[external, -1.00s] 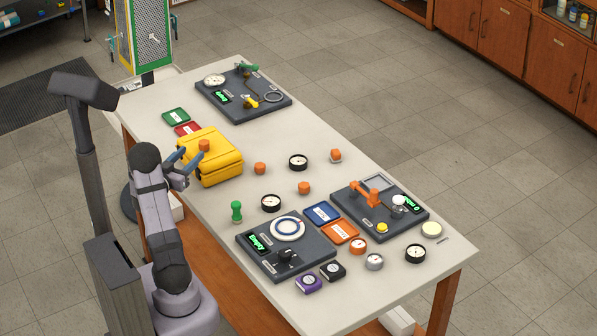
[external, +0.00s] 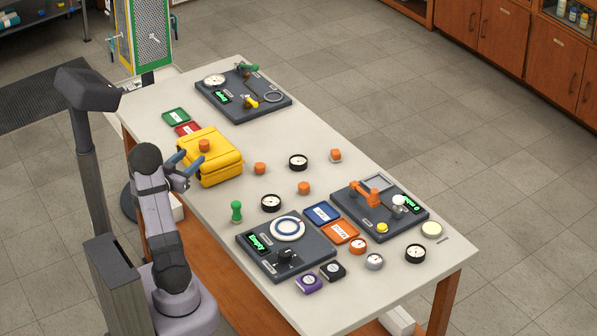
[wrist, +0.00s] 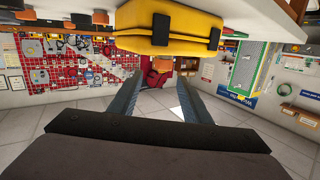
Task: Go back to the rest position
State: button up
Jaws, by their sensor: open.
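My gripper (external: 186,161) is open and empty, with its two blue fingers spread apart. It is above the table's left edge, close beside the yellow case (external: 222,163). The fingers also show spread in the wrist view (wrist: 160,78), with only the room behind visible between them. The case is closed and appears at the top of the wrist view (wrist: 168,30). An orange cube (external: 204,146) appears on the case lid, just beyond the fingers. I cannot tell from the external view how far the fingertips are from the case.
Green and red trays (external: 176,117) lie behind the case. Three dark panels stand on the table (external: 150,85), at the back (external: 262,108), front (external: 308,262) and right (external: 350,212). Loose orange cubes, gauges and a green peg (external: 237,212) lie between.

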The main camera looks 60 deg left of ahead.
jog(key=w+d+m+g+h+p, duration=0.1)
jog(key=w+d+m+g+p, duration=0.2)
jog(key=w, duration=0.5)
jog(key=d+f+g+h+p, duration=0.1)
jog(key=d+g, duration=0.1)
jog(key=d, duration=0.7)
jog(key=s+d+f+m+g+h+p, duration=0.1)
jog(key=d+g+h+p, duration=0.1)
jog(key=d, duration=0.7)
jog(key=s+d+f+m+g+h+p, duration=0.1)
jog(key=d+g+h, duration=0.1)
jog(key=d, duration=0.7)
jog(key=shift+d+f+g, duration=0.2)
jog(key=shift+d+g, duration=0.2)
jog(key=shift+g, duration=0.1)
jog(key=s+d+f+g+h+p, duration=0.1)
jog(key=s+d+g, duration=0.3)
jog(key=s+d, duration=0.6)
jog(key=shift+s+d+f+m+h+p, duration=0.25)
jog(key=shift+d+h+p, duration=0.25)
jog(key=shift+h, duration=0.3)
jog(key=shift+o, duration=0.5)
jog(key=shift+s+d, duration=0.25)
jog(key=shift+s, duration=0.2)
